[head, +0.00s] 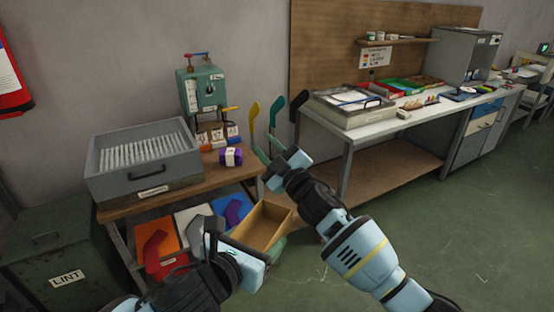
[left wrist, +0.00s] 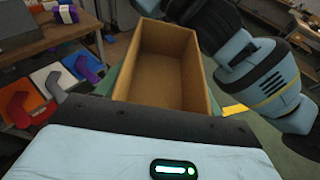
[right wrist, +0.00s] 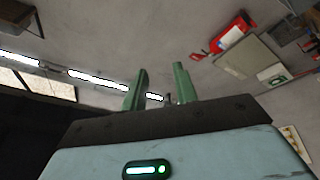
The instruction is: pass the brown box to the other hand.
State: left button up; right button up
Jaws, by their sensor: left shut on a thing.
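The brown box (head: 283,213) is an open, empty tray-like box, held off the floor in front of the small table. My left gripper (head: 268,240) is shut on it at its near end. In the left wrist view the box (left wrist: 165,68) stretches away from the gripper, its inside bare. My right gripper (head: 268,147) is above and beyond the box, apart from it. In the right wrist view its green fingers (right wrist: 158,92) stand apart with nothing between them, facing the ceiling and wall.
A small table (head: 215,168) carries a grey bin (head: 145,187), a green press (head: 203,90) and a purple roll (head: 231,156). A long workbench (head: 345,140) stands at right. The green floor (head: 470,220) at right is clear.

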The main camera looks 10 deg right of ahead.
jog(key=s+a+r+n+g+y, duration=0.2)
jog(key=a+r+n+g+y, duration=0.2)
jog(key=a+r+n+y, duration=0.15)
jog(key=s+a+r+n+g+y, duration=0.3)
jog(key=a+r+n+y, duration=0.2)
jog(key=a+r+n, duration=0.15)
jog(key=s+a+n+g+h, duration=0.3)
jog(key=s+a+n+g, duration=0.7)
jog(key=n+g, duration=0.4)
jog(key=n+t+h, duration=0.2)
jog(key=n+h, duration=0.4)
jog(key=h, duration=1.1)
send_over(277, 204)
notch_tip(277, 204, down, 6)
jog(key=shift+y, duration=0.25)
notch_tip(277, 204, down, 12)
jog(key=shift+r, duration=0.1)
